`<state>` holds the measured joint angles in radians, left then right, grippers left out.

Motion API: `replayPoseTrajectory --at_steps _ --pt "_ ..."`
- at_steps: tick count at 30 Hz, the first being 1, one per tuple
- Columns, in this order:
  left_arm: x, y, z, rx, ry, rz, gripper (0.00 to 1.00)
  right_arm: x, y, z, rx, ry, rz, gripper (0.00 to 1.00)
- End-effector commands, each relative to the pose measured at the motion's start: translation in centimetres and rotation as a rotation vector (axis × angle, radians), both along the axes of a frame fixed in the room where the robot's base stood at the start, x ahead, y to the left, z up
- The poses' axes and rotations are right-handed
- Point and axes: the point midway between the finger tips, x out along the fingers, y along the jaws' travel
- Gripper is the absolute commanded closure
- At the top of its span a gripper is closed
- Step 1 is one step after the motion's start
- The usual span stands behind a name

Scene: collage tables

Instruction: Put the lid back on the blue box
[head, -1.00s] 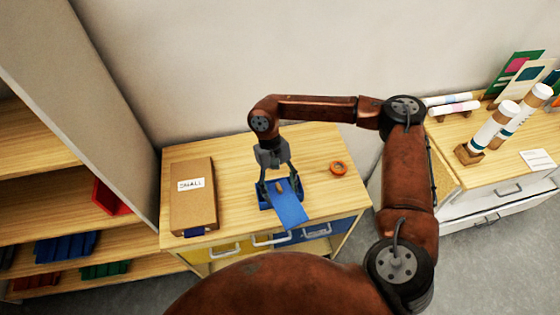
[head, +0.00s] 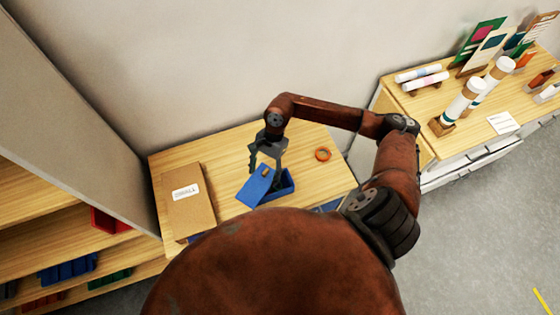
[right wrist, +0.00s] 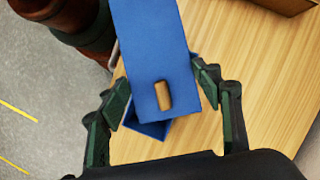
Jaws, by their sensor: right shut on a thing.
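The blue lid (head: 255,188) is a flat panel with a tan knob-like piece (right wrist: 163,96) near one end. My right gripper (head: 267,170) is shut on the lid, with a finger at each long edge, as the right wrist view shows the lid (right wrist: 150,45) between them. The open blue box (head: 287,186) stands on the wooden table top. The lid lies askew over or above its left part; I cannot tell whether they touch. My left gripper is not in view.
A brown carton with a white label (head: 187,203) lies on the left of the table (head: 228,150). An orange ring (head: 323,155) lies to the right of the box. Shelves stand at the left, and a second table with rolls (head: 465,99) at the right.

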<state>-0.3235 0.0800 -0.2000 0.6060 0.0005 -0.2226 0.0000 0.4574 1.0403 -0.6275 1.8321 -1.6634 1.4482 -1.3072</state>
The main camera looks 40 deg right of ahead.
Motion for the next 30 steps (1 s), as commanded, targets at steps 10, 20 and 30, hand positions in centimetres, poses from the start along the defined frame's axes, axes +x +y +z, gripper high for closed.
replayPoseTrajectory --at_steps 10,20,30 --pt "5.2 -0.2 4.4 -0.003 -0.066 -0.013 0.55 -1.4 -4.8 1.1 -0.002 0.004 -0.521 0.63" --pt "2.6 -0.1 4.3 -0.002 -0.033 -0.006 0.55 -1.5 -5.8 0.6 -0.002 0.002 -0.605 0.63" --pt "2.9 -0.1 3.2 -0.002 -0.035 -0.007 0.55 -1.6 -5.7 -2.0 -0.001 0.004 -0.604 0.63"
